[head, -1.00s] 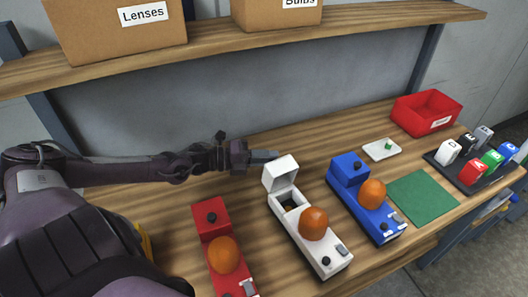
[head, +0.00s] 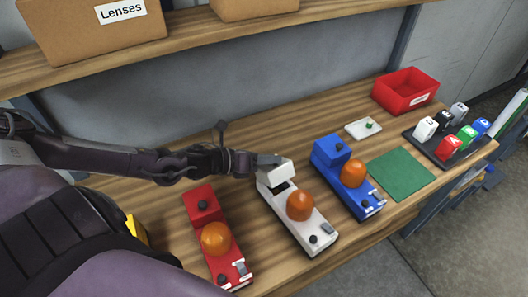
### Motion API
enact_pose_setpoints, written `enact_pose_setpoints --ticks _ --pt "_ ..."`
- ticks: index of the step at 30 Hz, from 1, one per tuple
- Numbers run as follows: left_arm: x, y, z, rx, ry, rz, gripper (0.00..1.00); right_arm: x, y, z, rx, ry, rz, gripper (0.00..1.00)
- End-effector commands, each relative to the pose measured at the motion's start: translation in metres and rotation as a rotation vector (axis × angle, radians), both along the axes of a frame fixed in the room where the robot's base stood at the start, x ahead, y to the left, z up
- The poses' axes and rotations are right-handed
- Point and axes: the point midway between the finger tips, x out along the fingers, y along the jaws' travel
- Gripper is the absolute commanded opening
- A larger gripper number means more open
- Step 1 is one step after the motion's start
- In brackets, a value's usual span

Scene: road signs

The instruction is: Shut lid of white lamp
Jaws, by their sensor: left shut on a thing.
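The white lamp (head: 314,231) stands on the wooden bench between a red and a blue lamp, with an orange dome on it. Its white lid (head: 275,174) is at the far end, tilted partly open, with a dark gap showing below it. My left gripper (head: 270,160) is at the top of the lid, touching or very close to it. It is shut; its fingertips are small in the picture, and I cannot tell that anything is between them. My right gripper is out of view.
The red lamp (head: 205,204) is on the left and the blue lamp (head: 329,152) on the right, both close by. A green mat (head: 401,173), a white dish (head: 363,128), a red bin (head: 405,91) and a dark tray of colored blocks (head: 432,143) lie further right. A shelf (head: 200,38) runs above.

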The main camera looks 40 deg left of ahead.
Motion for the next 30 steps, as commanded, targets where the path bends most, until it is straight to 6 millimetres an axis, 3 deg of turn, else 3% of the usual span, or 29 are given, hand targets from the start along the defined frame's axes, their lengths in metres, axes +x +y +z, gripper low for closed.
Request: enact_pose_setpoints --ticks 9,24,25,30 --pt "-0.0050 -0.0105 -0.0043 -0.005 0.004 -0.004 0.00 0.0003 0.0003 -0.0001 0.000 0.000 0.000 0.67" --pt "-0.0053 -0.0117 -0.0046 -0.006 0.005 -0.004 0.00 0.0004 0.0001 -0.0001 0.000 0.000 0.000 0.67" --pt "-0.0053 -0.0117 -0.0046 -0.006 0.005 -0.004 0.24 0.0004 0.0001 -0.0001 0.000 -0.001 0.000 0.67" --pt "-0.0049 -0.0110 -0.0044 -0.005 0.004 -0.003 0.42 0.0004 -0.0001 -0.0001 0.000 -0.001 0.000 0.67"
